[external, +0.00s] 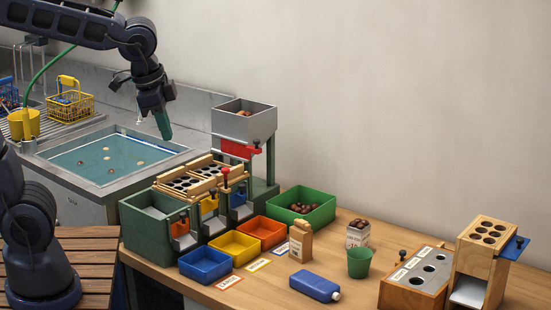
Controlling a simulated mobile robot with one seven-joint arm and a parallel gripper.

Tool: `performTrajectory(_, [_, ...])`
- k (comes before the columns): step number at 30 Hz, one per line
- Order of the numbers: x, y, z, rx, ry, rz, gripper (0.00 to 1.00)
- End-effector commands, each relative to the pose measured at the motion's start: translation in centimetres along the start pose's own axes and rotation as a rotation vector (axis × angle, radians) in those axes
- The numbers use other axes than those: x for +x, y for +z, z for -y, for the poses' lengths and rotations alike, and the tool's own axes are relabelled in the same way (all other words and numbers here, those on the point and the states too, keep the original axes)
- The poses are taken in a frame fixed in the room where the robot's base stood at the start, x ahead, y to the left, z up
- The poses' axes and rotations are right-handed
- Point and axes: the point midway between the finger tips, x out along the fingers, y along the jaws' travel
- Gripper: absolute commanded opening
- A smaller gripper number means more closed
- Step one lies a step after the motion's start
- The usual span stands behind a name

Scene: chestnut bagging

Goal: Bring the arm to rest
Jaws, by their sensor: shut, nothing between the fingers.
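My gripper (163,125) hangs from my arm at the upper left of the external view, pointing down. It is shut and holds nothing. It is in the air near the right edge of a water-filled sink (110,160), left of the grey hopper (243,121). It looks apart from both, though the exact height cannot be told. My arm reaches in from the upper left.
The wooden bench holds a green sorter (150,230), blue (206,265), yellow (236,249) and orange (262,232) trays, and a green crate (304,206) of chestnuts.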

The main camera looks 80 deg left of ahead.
Motion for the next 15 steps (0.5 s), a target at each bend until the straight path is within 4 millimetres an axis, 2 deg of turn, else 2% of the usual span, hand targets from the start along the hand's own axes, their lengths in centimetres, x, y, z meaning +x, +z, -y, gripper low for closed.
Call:
performTrajectory(3, [-1.2, 2.0, -2.0, -0.035, 0.020, -0.049, 0.00])
performTrajectory(9, [-2.5, 5.3, -4.8, -0.099, 0.062, -0.117, 0.00])
performTrajectory(15, [-2.9, 7.4, -6.4, -0.141, 0.094, -0.156, 0.00])
